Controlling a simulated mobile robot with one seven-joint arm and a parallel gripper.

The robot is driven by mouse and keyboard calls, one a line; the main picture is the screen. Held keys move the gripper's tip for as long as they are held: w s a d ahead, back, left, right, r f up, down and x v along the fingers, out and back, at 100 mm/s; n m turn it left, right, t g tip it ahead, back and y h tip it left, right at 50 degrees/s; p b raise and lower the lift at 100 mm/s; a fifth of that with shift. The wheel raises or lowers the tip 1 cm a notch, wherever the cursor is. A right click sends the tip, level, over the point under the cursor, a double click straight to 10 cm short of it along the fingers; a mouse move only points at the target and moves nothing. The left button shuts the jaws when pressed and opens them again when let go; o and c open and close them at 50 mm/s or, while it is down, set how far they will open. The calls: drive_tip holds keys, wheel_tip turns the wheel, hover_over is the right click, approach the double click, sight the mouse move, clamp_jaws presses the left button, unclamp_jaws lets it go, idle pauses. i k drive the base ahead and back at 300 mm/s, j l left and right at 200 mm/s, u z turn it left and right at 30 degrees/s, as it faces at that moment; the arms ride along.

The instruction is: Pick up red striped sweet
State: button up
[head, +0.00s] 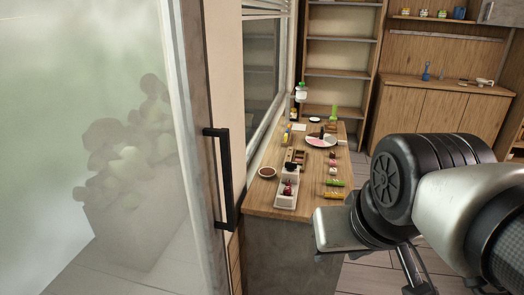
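I cannot pick out a red striped sweet with certainty at this size. Small red and dark items (288,188) lie in a white tray (285,206) at the near part of the wooden counter (262,207). Small pink, red and white pieces (333,162) stand in a row along the counter's right side. Dark, thin parts that look like my gripper (415,275) show at the bottom right, below my arm and apart from the counter. My arm hides much of them, so their opening and any contents cannot be made out.
A frosted glass door with a black handle (224,178) fills the left. The counter also holds a dark-filled bowl (267,173), a plate (321,141), green items (335,183) and bottles (301,92). Shelves (340,55) and a cabinet (430,112) stand behind. Floor shows right of the counter.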

sight(287, 190)
drive_tip(key=i+l+z, duration=0.1)
drive_tip(key=i+l, duration=0.3)
drive_tip(key=i+l+z, duration=0.15)
drive_tip(key=i+l, duration=0.25)
drive_tip(key=i, duration=0.15)
